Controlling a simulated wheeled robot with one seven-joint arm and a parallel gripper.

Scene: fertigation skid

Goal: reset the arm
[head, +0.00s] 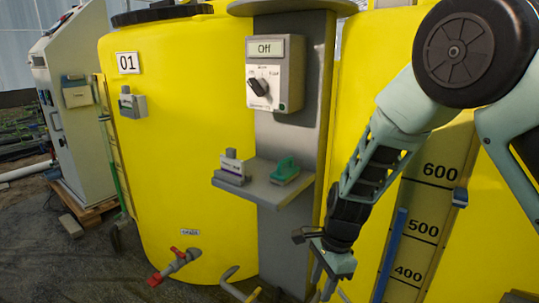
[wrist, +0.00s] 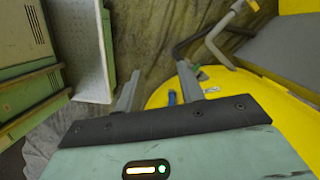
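My arm reaches down from the upper right in the head view, in front of the yellow tanks. My gripper (head: 323,285) hangs low, pointing down, right of the grey post and below its shelf. In the wrist view my gripper (wrist: 158,88) has its two fingers spread apart with nothing between them. The ground and part of a yellow surface lie beyond the fingers.
The grey post carries a control box (head: 274,74) reading "Off" and a shelf (head: 272,194) with a grey-and-white device (head: 231,168) and a green-handled item (head: 285,171). Tank 01 (head: 180,110) has a red-handled valve (head: 175,265). Pipes (head: 232,284) run low near my gripper.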

